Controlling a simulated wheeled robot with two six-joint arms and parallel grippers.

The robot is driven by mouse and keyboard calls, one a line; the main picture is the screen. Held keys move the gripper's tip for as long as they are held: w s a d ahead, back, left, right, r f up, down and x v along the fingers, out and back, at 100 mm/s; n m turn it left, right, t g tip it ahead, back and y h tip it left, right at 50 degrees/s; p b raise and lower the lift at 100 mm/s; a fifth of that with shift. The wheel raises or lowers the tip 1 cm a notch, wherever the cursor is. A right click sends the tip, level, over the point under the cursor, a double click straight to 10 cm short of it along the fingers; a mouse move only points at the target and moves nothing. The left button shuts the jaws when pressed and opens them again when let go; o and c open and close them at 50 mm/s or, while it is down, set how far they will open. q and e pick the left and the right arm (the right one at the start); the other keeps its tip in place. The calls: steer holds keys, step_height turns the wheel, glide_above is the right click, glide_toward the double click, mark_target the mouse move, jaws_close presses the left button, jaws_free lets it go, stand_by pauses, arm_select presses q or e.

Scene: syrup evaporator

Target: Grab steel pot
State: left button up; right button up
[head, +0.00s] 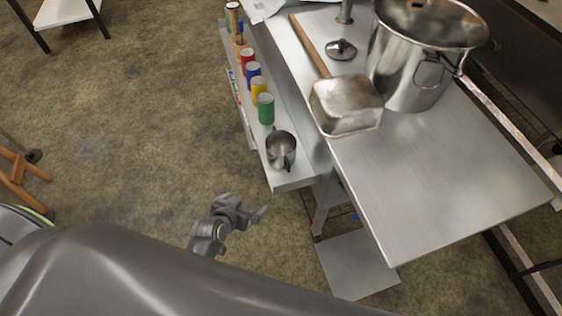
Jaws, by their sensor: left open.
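A large steel pot (409,72) stands upright on the steel table at the upper right. It has a loop handle on its near side, and its top rim runs near the picture's upper edge. My left gripper (246,207) is open and empty, low over the floor at the lower middle. It is well apart from the pot, to its lower left. My right gripper does not show.
A square steel scoop with a wooden handle (346,104) lies beside the pot on the table (440,180). A side shelf (292,180) holds a small steel cup (281,150) and several coloured cans (259,90). The table's near part is clear.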

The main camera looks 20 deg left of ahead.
arm_select(q)
steer(key=w+d+r+m+t+h+b, duration=0.15)
steer(key=w+r+t+b, duration=0.25)
steer(key=r, duration=0.7)
steer(key=b, duration=0.2)
glide_toward(287, 137)
steer(key=shift+b+x, duration=1.05)
steer(key=shift+x, duration=1.55)
steer(key=shift+d+f, duration=0.1)
steer(key=c, duration=0.9)
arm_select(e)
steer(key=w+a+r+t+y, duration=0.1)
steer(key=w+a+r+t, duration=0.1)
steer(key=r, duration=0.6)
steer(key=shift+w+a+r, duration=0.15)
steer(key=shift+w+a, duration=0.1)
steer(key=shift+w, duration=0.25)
